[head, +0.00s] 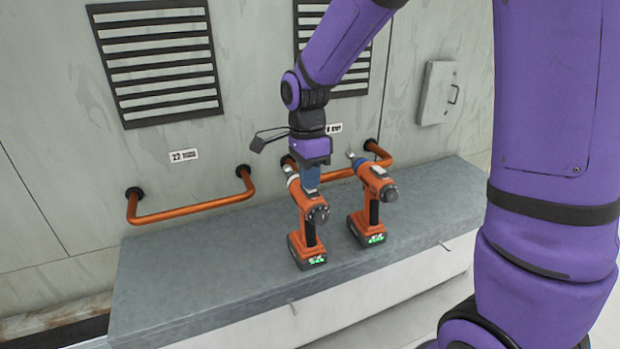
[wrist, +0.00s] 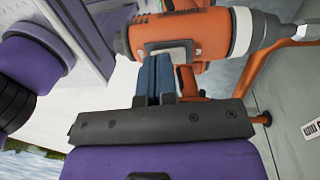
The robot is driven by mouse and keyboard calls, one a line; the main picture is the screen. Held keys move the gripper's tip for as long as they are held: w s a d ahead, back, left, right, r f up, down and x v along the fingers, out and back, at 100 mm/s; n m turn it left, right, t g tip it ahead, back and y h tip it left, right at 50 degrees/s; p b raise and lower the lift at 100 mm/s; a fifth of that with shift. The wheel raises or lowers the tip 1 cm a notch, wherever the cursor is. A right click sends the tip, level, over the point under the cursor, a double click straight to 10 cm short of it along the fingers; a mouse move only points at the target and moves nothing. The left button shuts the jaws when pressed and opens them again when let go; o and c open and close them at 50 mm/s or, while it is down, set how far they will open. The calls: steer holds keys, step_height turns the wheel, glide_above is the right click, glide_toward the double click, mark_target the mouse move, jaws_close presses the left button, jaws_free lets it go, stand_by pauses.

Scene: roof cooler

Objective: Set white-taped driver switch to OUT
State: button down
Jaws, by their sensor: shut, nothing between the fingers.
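Two orange drivers stand upright on the grey ledge. The left one (head: 311,214) has a white band near its nose. The right one (head: 376,185) has a blue band. My gripper (head: 312,186) points down at the top of the white-banded driver, its blue fingers shut and empty. In the wrist view, the white-banded driver (wrist: 200,32) lies across the top, and the fingertips (wrist: 154,66) are at a pale switch piece (wrist: 168,50) in a dark frame on its body. They look close to or touching it; I cannot tell which. The fingers partly hide the switch, and its marking is not readable.
The grey ledge (head: 190,283) is clear left of the drivers. Orange rails (head: 196,212) stick out from the wall behind. Louvred vents (head: 158,62) and a small wall box (head: 437,92) are above. The blue-banded driver stands close on the right.

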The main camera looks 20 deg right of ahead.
steer(key=shift+f, duration=0.25)
steer(key=shift+s+f, duration=0.2)
steer(key=shift+f, duration=0.1)
steer(key=shift+s+f+t, duration=0.25)
steer(key=shift+s+t, duration=0.05)
steer(key=shift+w, duration=0.2)
steer(key=shift+w+r, duration=0.2)
steer(key=shift+w, duration=0.3)
